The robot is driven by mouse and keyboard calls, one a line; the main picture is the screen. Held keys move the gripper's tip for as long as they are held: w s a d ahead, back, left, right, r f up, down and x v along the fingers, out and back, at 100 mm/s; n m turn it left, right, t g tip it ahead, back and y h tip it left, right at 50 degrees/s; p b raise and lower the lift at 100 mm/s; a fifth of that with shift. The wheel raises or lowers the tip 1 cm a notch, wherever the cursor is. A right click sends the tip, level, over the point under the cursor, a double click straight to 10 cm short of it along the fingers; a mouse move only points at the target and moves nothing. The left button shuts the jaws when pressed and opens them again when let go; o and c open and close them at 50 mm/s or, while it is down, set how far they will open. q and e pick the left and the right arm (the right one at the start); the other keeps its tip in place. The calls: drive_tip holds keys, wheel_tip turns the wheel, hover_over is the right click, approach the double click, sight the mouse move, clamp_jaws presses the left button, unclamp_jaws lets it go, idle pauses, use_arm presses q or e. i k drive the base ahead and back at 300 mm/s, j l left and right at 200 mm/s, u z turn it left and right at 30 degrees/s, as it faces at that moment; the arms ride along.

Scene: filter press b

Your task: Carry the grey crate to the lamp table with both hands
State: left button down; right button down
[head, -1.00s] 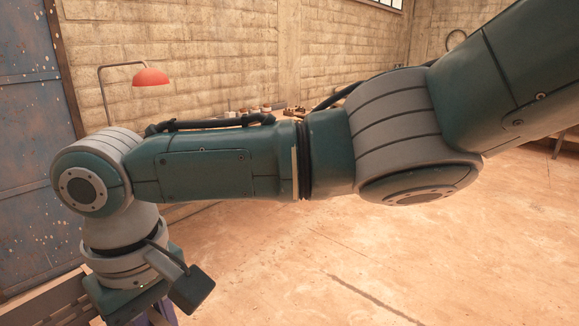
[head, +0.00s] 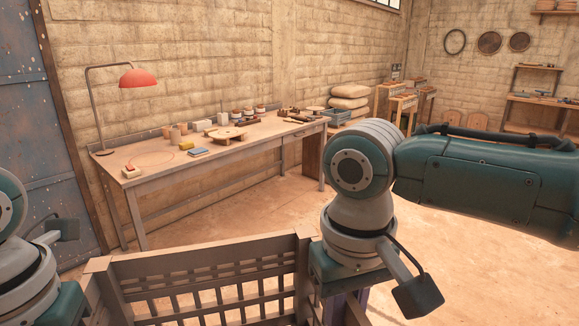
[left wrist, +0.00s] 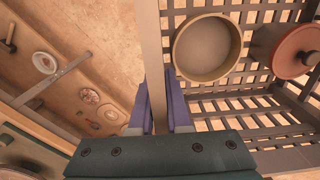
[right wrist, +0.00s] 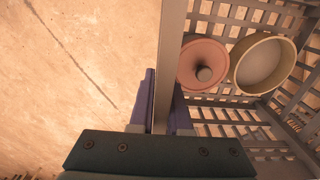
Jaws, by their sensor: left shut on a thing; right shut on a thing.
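The grey crate (head: 205,252) is at the bottom of the head view, a slatted box cut off by the frame's lower edge. My left gripper (left wrist: 157,98) is shut on one crate wall (left wrist: 150,45). My right gripper (right wrist: 164,98) is shut on another wall (right wrist: 172,45). Inside lie a beige round dish (left wrist: 207,48) and a reddish round piece with a knob (right wrist: 203,64). The lamp table (head: 160,178) stands against the brick wall beyond the crate, with a red-shaded lamp (head: 138,78) at its left end.
A blue door (head: 30,130) is at left. Stacked sacks (head: 349,98) stand beyond the table. Floor at right is open.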

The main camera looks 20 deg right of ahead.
sight(267, 128)
drive_tip(key=i+z, duration=0.25)
drive_tip(key=z, duration=0.15)
drive_tip(key=i+j+z, duration=0.15)
drive_tip(key=z, duration=0.25)
drive_tip(key=i+j, duration=0.2)
drive_tip(key=i, duration=0.25)
drive_tip(key=i+j, duration=0.2)
drive_tip(key=i, duration=0.25)
drive_tip(key=i+j, duration=0.2)
drive_tip(key=i, duration=4.2)
drive_tip(key=i+u, duration=0.25)
drive_tip(key=i, duration=0.8)
drive_tip(key=u, duration=1.65)
